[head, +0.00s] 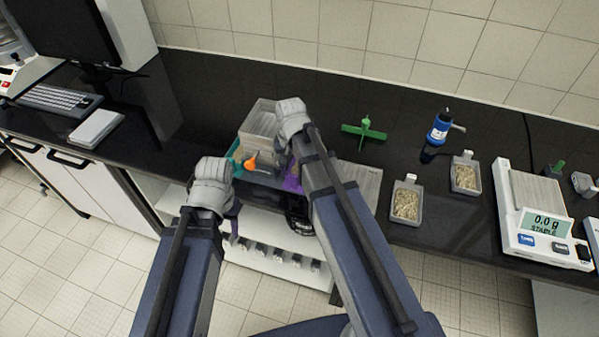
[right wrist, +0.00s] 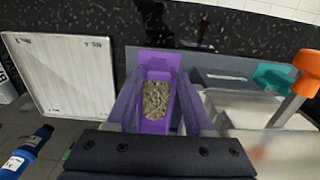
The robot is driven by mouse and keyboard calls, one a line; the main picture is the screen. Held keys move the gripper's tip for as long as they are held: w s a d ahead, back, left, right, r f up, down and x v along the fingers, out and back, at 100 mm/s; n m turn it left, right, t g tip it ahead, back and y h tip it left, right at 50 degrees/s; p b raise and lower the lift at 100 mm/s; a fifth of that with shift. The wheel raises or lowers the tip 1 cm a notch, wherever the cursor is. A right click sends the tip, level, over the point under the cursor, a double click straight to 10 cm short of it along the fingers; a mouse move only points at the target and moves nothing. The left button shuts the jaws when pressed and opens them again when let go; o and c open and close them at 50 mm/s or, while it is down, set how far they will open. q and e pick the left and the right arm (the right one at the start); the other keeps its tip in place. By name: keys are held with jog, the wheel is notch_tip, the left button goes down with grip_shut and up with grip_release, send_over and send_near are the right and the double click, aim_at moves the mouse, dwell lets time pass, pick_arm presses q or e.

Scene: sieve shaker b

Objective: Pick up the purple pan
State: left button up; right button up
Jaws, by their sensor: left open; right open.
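The purple pan (right wrist: 158,66) holds brownish grain and sits upright between the two fingers of my right gripper (right wrist: 159,88) in the right wrist view. The fingers stand on either side of it, open; whether they touch its sides I cannot tell. In the head view only a small part of the pan (head: 292,180) shows beside my right arm, which hides the rest. My left gripper (head: 234,220) is open and empty, left of the pan at the counter's front edge.
To the right are a green cross-shaped stand (head: 364,131), a blue bottle (head: 439,128), two grain pans (head: 407,203) and a scale (head: 543,220).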

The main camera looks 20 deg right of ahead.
aim_at(293, 176)
notch_tip(293, 176, down, 4)
jog(key=b, duration=0.3)
jog(key=shift+f, duration=0.1)
grip_shut()
